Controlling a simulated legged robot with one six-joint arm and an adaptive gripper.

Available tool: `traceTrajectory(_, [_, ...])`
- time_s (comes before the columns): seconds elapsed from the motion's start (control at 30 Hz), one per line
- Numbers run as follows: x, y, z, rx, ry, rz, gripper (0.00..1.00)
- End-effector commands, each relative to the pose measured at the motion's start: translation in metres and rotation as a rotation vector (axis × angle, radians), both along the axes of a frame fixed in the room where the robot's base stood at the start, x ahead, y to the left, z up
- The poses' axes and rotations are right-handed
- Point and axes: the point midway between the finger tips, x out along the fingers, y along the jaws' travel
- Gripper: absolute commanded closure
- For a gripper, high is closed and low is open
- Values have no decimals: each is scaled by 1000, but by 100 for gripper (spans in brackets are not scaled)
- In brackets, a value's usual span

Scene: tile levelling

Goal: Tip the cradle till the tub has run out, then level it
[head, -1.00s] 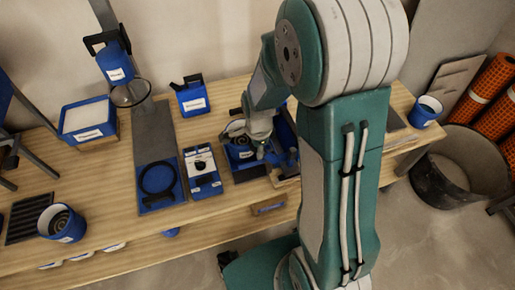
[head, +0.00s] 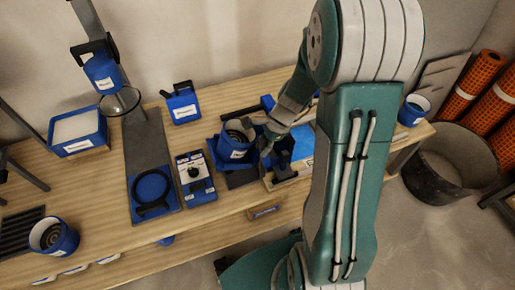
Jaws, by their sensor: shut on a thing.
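A blue tub (head: 235,150) with a white label and a dark open mouth sits in the cradle (head: 216,150), on the bench left of my arm. The tub looks close to upright, slightly leaned; its contents are too small to make out. My gripper (head: 264,137) is at the right side of the tub and cradle, shut on a part there that looks like the cradle's handle. My fingers and wrist hide most of that part.
A blue control box (head: 196,178) with a dark knob stands left of the cradle. Further left is a stand with a blue base (head: 150,192) and ring. A tub (head: 54,237) sits at the front left.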

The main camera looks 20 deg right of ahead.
Motion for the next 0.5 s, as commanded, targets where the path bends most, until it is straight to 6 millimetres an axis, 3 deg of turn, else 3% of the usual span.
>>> traceTrajectory(0.5, [3,-31,-1,251,-8,-6,100])
